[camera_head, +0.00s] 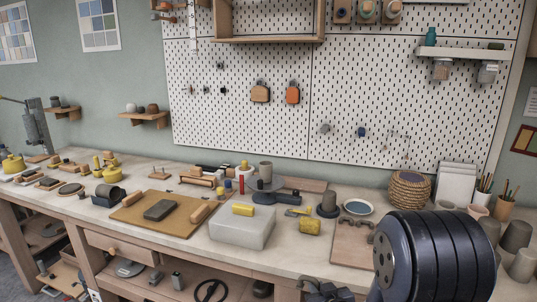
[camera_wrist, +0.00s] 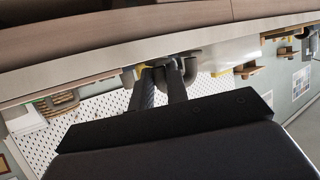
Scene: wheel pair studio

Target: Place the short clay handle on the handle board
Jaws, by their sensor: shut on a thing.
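The handle board (camera_head: 346,254) looks like the flat brown board at the right front of the workbench. A few small dark curved handles (camera_head: 371,225) show along its back part. My gripper (camera_wrist: 162,72) is seen in the wrist view, with its two dark fingers close together on a grey curved piece, which looks like the short clay handle (camera_wrist: 190,68). The fingers hide part of it. In the head view my black arm covers the bench's right front, and a dark shape at the lower edge is too unclear to tell the held piece.
A pale block (camera_head: 242,232) with a yellow piece on top stands left of the board. A yellow roller (camera_head: 310,227) and a blue-centred dish (camera_head: 357,207) lie near it. A woven basket (camera_head: 410,189) and cups (camera_head: 516,236) stand to the right.

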